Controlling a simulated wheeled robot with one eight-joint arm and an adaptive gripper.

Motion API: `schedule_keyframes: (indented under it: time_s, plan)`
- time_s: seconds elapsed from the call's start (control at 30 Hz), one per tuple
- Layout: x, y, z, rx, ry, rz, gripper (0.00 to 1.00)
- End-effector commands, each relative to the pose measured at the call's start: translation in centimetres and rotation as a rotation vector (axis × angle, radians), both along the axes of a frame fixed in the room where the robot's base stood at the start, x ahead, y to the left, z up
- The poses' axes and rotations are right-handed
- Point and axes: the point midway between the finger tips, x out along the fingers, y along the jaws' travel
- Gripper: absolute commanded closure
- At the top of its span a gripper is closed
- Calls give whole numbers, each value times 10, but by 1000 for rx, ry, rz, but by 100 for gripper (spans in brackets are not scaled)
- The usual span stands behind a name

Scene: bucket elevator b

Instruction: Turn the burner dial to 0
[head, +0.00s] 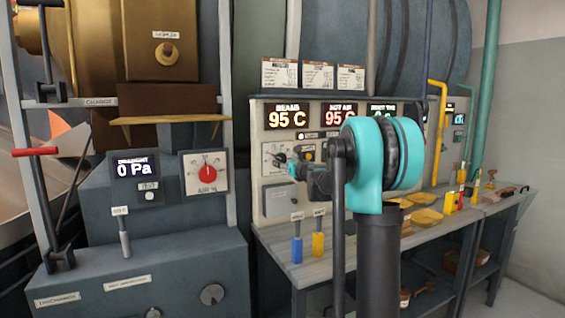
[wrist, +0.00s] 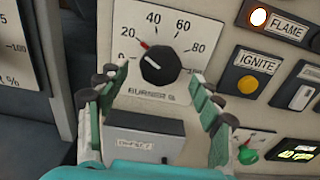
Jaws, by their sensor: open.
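The burner dial (wrist: 160,66) is a round black knob on a white plate marked "BURNER %" in the wrist view. Its red pointer aims up and left, close to the 20 mark. My gripper (wrist: 158,84) is open and empty, with one green-padded finger on each side below the knob. I cannot tell whether a finger touches the plate. In the head view the dial's plate (head: 270,150) is partly hidden by my gripper (head: 296,168).
Right of the dial are a yellow IGNITE button (wrist: 249,84), a FLAME lamp (wrist: 258,17) and a green knob (wrist: 247,155). A labelled grey box (wrist: 145,140) sits below. A separate AIR dial (head: 208,171) is on the left cabinet. Blue (head: 297,249) and yellow (head: 318,244) levers stand on the bench.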

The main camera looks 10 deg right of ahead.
Motion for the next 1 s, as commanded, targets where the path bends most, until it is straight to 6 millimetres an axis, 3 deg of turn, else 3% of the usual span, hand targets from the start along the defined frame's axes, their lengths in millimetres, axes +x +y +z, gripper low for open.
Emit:
schedule_keyframes:
  time_s: [0.2, 0.57, 1.0]
  plan:
    - [22, 7, 0, 0, 0, 0, 34]
    - [27, 8, 0, 0, 0, 0, 34]
    - [26, 9, 0, 0, 0, 0, 83]
